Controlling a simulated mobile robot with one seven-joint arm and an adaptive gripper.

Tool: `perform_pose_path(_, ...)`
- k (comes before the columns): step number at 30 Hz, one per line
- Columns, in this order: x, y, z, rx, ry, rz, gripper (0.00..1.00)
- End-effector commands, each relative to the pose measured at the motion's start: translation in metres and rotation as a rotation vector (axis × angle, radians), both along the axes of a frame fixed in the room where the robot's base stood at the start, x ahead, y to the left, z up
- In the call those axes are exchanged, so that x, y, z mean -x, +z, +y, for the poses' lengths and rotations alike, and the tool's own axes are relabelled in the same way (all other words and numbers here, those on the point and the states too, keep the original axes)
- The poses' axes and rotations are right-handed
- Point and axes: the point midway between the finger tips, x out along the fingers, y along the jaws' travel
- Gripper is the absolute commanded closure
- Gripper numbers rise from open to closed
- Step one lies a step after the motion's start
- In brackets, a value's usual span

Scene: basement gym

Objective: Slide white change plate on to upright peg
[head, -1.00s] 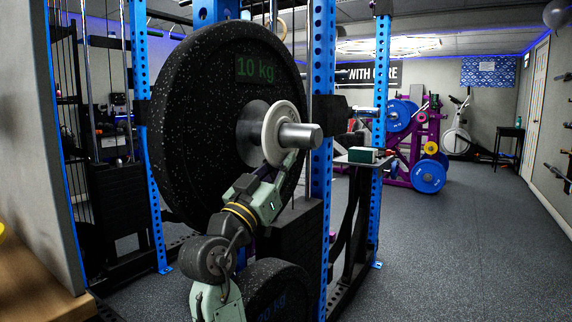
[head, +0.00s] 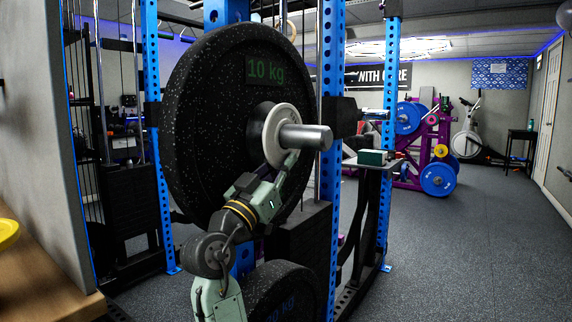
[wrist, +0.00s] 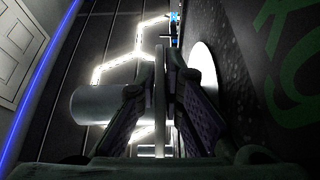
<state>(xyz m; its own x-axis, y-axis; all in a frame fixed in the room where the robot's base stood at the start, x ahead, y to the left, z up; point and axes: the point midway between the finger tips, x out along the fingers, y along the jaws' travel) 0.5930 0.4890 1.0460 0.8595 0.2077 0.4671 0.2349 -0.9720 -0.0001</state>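The white change plate (head: 284,133) is around the silver peg (head: 312,137), which sticks out sideways from the blue rack. The peg's end shows in front of the plate. Behind it, close, is the dark hub (head: 258,133) of a big black 10 kg plate (head: 215,110). My gripper (head: 278,168) is at the plate's lower edge. In the wrist view the change plate (wrist: 161,100) is a thin upright edge between the two fingers of my gripper (wrist: 161,62), which close on it from both sides. The peg (wrist: 100,104) shows left of it. Finger contact is partly dark.
Another black plate (head: 292,285) is low on the rack, beside my arm. Blue uprights (head: 332,180) stand just right of the peg. A small shelf with a green box (head: 373,157) is further right. A wooden top (head: 40,275) is at lower left. The right floor is clear.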

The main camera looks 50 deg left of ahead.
Motion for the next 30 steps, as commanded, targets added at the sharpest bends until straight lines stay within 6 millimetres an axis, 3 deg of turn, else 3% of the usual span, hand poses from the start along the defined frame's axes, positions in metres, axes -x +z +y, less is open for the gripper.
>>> perform_pose_path(9,0.001,0.0,0.001,0.002,0.003,0.001,0.7)
perform_pose_path(20,0.005,-0.005,0.001,0.005,0.003,0.003,0.7)
perform_pose_path(30,0.061,-0.034,-0.012,0.005,0.006,0.001,0.7)
